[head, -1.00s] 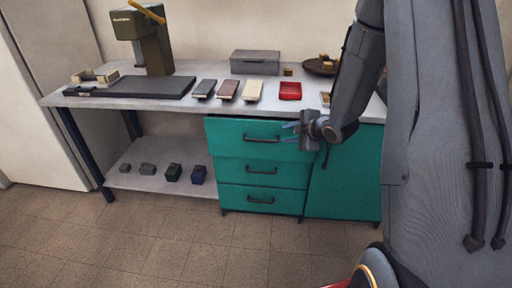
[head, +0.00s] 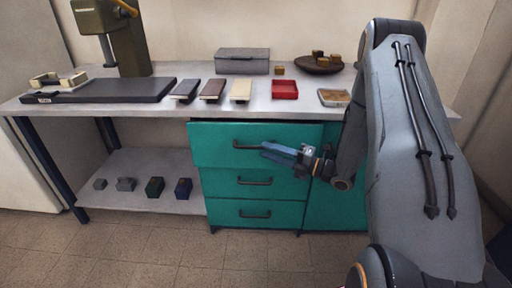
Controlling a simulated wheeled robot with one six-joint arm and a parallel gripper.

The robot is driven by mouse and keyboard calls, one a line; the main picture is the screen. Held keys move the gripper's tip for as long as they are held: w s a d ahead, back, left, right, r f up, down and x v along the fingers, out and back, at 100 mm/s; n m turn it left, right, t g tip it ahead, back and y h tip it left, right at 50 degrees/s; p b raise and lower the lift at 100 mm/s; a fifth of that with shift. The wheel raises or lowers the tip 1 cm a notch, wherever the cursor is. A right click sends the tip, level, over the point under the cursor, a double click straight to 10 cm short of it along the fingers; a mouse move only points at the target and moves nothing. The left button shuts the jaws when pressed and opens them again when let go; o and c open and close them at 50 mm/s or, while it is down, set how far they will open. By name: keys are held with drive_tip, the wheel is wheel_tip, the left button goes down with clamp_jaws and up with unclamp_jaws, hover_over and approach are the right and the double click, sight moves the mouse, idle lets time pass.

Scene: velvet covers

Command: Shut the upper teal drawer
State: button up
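The upper teal drawer (head: 215,143) is the top one of a stack under the workbench. Its front stands forward of the drawers below, so it is partly out. Its dark bar handle (head: 253,144) is at the middle of the front. My gripper (head: 265,150) is in front of the drawer's right half, its fingers pointing left, tips just by the handle's right end. The two fingers lie close together; whether a gap remains is unclear. I cannot tell whether they touch the drawer. Nothing shows between them.
The middle drawer (head: 225,182) and bottom drawer (head: 225,213) look shut. A teal cabinet door (head: 335,208) is to the right, partly behind my arm. The worktop (head: 150,107) holds a red tray (head: 285,89), a grey box (head: 242,62) and other items. The floor in front is clear.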

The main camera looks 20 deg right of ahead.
sight(256, 147)
drive_tip(key=x, duration=0.6)
drive_tip(key=shift+s, duration=0.1)
clamp_jaws()
